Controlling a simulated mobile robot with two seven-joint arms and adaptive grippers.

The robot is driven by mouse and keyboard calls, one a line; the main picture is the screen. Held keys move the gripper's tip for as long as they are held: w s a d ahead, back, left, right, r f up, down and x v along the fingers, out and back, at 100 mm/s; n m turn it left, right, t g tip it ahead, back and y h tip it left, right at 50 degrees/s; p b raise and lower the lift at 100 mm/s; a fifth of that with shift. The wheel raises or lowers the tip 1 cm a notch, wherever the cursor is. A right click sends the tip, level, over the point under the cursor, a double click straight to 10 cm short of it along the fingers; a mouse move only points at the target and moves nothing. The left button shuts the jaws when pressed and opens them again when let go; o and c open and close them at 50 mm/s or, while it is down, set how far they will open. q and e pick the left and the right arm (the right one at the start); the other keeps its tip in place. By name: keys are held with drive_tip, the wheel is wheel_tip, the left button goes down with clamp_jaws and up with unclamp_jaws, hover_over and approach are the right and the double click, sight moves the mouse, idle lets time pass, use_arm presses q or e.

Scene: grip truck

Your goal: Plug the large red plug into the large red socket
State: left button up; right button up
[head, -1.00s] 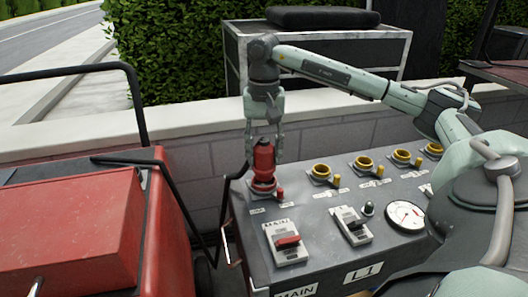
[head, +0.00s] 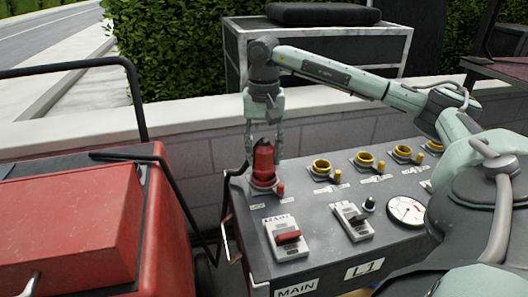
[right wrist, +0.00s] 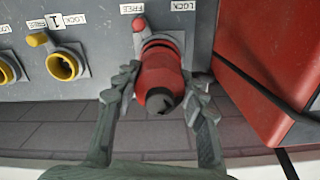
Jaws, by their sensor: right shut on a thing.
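The large red plug (head: 263,160) stands upright at the large red socket (head: 262,187), at the left end of the grey panel. It lines up with the socket, but I cannot tell how deep it sits. My right gripper (head: 264,150) comes from above and is shut on the plug. In the right wrist view, the gripper's fingers (right wrist: 160,100) flank the plug (right wrist: 160,70), with the red socket ring (right wrist: 163,40) behind it. A small red lever (right wrist: 139,25) beside the socket is near the FREE label. My left gripper is not in view.
Several yellow sockets (head: 321,168) with yellow levers run along the panel to the right. Switches (head: 287,238) and a round gauge (head: 405,211) are in front. A red machine (head: 70,220) with black rails stands left. A low wall (head: 200,155) is behind.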

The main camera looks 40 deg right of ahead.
sight(264, 140)
drive_tip(key=shift+f+b, duration=0.55)
drive_tip(key=shift+f, duration=0.3)
drive_tip(key=o, duration=1.8)
drive_tip(key=shift+r+p, duration=1.95)
drive_tip(key=shift+r, duration=0.6)
